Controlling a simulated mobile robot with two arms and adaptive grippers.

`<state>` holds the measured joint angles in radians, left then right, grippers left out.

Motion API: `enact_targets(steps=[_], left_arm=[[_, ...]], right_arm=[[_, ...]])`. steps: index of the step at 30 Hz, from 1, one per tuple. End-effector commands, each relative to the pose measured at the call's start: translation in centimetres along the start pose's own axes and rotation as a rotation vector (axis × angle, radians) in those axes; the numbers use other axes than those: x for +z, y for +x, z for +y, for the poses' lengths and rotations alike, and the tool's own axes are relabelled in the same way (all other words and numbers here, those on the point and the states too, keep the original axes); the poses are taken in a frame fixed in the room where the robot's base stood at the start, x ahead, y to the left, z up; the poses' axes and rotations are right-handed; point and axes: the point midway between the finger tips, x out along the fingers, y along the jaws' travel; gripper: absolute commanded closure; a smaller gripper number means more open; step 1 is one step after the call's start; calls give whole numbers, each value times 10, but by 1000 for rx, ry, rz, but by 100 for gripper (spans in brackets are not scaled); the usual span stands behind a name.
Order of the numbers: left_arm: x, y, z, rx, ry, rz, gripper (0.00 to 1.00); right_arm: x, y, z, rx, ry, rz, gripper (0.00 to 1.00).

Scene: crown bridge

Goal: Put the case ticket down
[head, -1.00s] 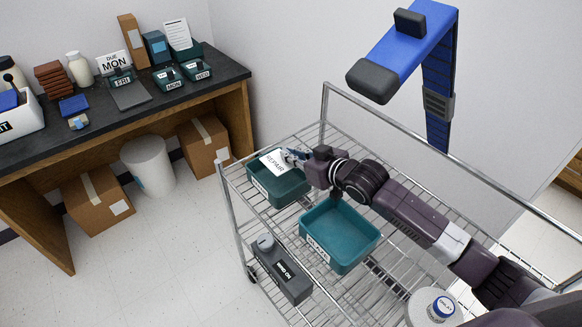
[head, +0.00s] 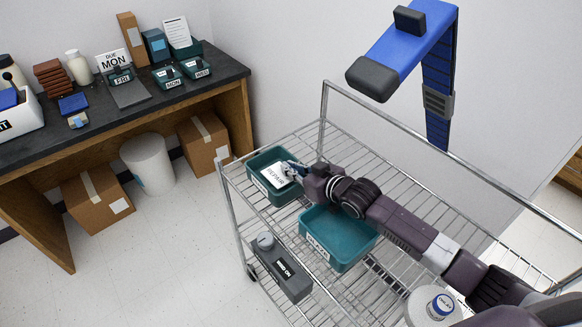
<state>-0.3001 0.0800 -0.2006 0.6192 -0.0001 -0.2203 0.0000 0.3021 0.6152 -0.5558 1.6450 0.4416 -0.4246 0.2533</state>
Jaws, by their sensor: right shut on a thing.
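The case ticket is a white card printed "REPAIR" (head: 275,176). It lies within the outline of the far teal tray (head: 258,192) on the wire cart, tilted a little. My right gripper (head: 289,170) is shut on the card's right edge, over that tray. Whether the card touches the tray's floor cannot be told. A second teal tray (head: 338,242) with a white label stands closer on the same shelf and looks empty. My left gripper is not in view.
The wire cart (head: 330,128) has raised rails around it. A grey box with a "WHO ON" style label (head: 283,268) hangs at its left side. A round white container (head: 435,306) stands at the near end. A dark bench (head: 130,100) with small bins stands left.

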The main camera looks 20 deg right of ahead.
Motion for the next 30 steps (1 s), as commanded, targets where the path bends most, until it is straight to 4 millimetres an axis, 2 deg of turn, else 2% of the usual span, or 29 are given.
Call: enact_targets(steps=[7,8,9,20,23,30], left_arm=[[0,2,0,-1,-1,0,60],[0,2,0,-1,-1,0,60],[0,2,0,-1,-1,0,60],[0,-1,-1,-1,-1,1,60],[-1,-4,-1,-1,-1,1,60],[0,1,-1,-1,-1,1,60]], right_arm=[[4,2,0,0,0,0,100],[4,2,0,0,0,-1,89],[4,2,0,0,0,-1,85],[-2,-1,0,0,-1,1,85],[-9,-6,0,0,-1,0,85],[-5,-49,1,0,-2,-2,85]])
